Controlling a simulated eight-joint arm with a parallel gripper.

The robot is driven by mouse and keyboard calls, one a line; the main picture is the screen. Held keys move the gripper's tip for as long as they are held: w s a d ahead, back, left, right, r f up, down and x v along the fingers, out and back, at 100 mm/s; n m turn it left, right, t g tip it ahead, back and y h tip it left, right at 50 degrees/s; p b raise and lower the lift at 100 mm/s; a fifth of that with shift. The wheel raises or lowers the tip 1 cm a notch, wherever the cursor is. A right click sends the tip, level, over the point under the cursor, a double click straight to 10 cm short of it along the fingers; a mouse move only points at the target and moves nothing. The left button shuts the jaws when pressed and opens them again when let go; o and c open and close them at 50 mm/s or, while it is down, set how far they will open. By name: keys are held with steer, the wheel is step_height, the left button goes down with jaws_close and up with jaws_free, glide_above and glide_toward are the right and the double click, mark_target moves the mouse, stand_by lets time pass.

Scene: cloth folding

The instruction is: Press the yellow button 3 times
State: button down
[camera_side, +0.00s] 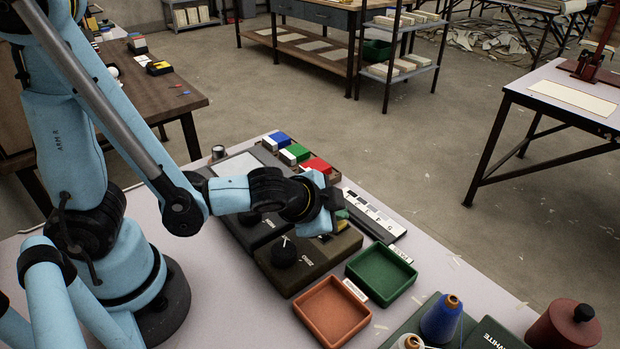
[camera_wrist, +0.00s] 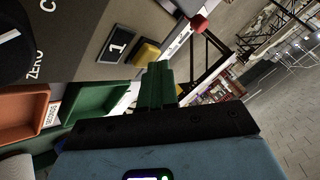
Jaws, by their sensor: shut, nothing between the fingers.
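The yellow button (camera_wrist: 147,53) shows in the wrist view on a dark grey box, beside a small black panel reading "1" (camera_wrist: 117,46). My gripper's green fingers (camera_wrist: 158,84) are shut together with nothing between them. Their tips appear very close to the button's lower right edge in that view; I cannot tell whether they touch it. In the side view my gripper (camera_side: 342,214) is over the right end of the dark box (camera_side: 310,262) and mostly hides the button there.
A black knob marked ZERO (camera_side: 285,250) stands on the box. A green tray (camera_side: 381,274) and an orange tray (camera_side: 332,312) lie in front. Red, green and blue blocks (camera_side: 317,165) and a lettered strip (camera_side: 372,213) lie behind. Thread spools (camera_side: 441,318) stand at front right.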

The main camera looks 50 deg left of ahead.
steer(key=shift+r, duration=0.8)
steer(key=shift+r, duration=2.5)
steer(key=shift+r, duration=0.1)
stand_by(0.5)
steer(key=shift+r, duration=1.8)
steer(key=shift+f, duration=4.4)
